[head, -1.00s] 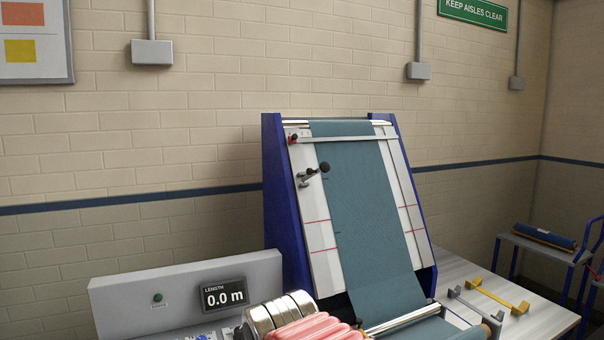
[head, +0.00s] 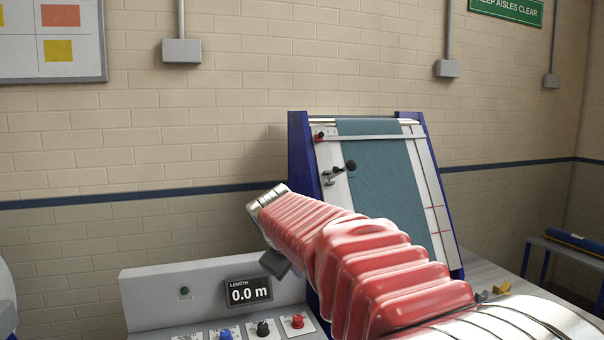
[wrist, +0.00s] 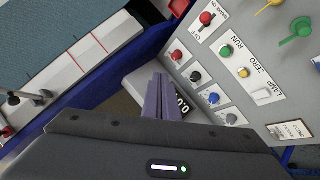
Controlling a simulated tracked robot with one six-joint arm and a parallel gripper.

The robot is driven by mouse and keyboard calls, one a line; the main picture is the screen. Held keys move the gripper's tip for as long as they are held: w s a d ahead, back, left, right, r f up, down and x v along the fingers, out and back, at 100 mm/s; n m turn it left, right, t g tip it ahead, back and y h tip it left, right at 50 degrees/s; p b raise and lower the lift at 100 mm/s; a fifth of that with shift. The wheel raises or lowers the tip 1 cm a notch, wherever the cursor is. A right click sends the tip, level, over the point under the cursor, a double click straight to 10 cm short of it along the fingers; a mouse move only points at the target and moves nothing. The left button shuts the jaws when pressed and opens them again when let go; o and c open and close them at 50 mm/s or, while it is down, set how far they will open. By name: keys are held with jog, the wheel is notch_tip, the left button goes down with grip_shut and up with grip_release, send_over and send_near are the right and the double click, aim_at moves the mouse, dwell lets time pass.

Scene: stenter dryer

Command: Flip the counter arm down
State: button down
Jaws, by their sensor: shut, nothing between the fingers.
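The counter arm (head: 340,173) is a short metal lever with a black round end, mounted at the left side of the sloped inspection frame. It sticks out up and to the right, its black end near the left edge of the teal cloth (head: 380,185). It also shows in the wrist view (wrist: 22,97) at the left edge, partly cut off. My gripper (wrist: 158,98) is shut and empty, apart from the counter arm, over the gap between the frame and the control panel. In the head view my red-sleeved arm hides most of the gripper.
The length display (head: 248,291) reads 0.0 m. The control panel (wrist: 240,75) with coloured knobs and buttons lies right of my fingers in the wrist view. The frame's blue side plate (head: 301,160) stands beside my arm. A side table (head: 560,246) stands at the far right.

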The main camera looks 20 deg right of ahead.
jog(key=w+d+r+n+t+h, duration=0.1)
jog(key=w+d+r+n+h, duration=0.15)
jog(key=w+r, duration=0.3)
jog(key=w+d+r+n+t+h, duration=0.1)
jog(key=w+d+r+n, duration=0.1)
jog(key=w+d+r, duration=0.3)
notch_tip(320, 180, up, 11)
jog(key=w+d+n+t+h, duration=0.1)
jog(key=w+n, duration=0.1)
jog(key=n, duration=0.2)
jog(key=shift+w+d+f+t+h, duration=0.15)
jog(key=shift+w+t+h, duration=0.2)
jog(key=shift+t, duration=0.05)
send_near(337, 172)
jog(key=w+d+f, duration=0.2)
jog(key=w, duration=0.4)
jog(key=shift+s+d, duration=0.2)
jog(key=shift+d, duration=0.25)
jog(key=shift+r+n, duration=0.1)
jog(key=shift+n, duration=0.15)
